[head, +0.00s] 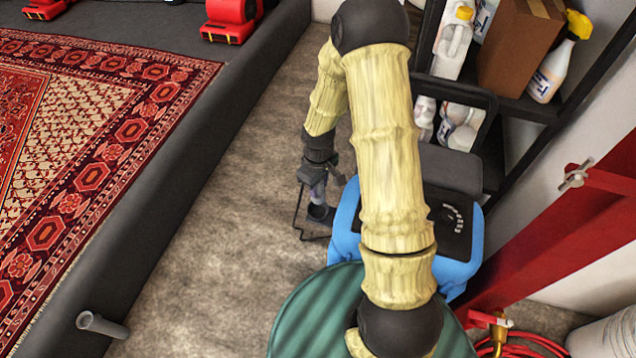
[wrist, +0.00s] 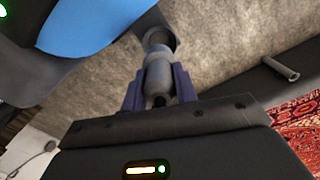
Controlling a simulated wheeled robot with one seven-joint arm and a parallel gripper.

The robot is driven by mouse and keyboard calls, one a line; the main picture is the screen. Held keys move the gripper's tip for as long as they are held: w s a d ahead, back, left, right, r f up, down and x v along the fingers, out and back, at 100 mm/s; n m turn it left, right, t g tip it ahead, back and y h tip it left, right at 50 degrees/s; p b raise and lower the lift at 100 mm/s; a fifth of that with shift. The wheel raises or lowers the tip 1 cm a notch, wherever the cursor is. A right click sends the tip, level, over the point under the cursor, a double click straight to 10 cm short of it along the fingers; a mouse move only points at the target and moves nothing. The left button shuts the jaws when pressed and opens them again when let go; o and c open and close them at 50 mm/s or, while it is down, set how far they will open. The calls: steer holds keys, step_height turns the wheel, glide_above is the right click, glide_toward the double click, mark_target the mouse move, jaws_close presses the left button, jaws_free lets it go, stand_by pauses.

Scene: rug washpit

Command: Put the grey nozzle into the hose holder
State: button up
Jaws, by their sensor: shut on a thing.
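My gripper (head: 316,176) is shut on the grey nozzle (head: 319,193) beside the blue machine. In the wrist view the nozzle (wrist: 157,78) sits between the two bluish fingers (wrist: 158,88), its far end pointing away from my gripper. The hose holder, a dark round cup (head: 321,214), is just below the nozzle in the head view. In the wrist view the cup (wrist: 160,38) is right at the nozzle's far end. I cannot tell whether the nozzle's tip is inside the cup or only over it.
The blue machine (head: 345,222) stands close to the right of my gripper. A thin black wire frame (head: 298,212) is to the left. A grey tube (head: 103,325) juts from the dark pit wall (head: 150,220). Bare floor (head: 240,170) lies between wall and machine.

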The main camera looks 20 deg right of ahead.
mark_target(318, 199)
steer(key=shift+f+b, duration=1.7)
steer(key=shift+f, duration=0.5)
steer(key=shift+f+b, duration=1.1)
steer(key=shift+f, duration=0.7)
steer(key=o, duration=1.2)
steer(key=shift+c, duration=0.2)
steer(key=shift+r, duration=0.25)
step_height(318, 199, up, 17)
steer(key=shift+f+p, duration=0.1)
steer(key=shift+p, duration=1.05)
steer(key=shift+w, duration=0.1)
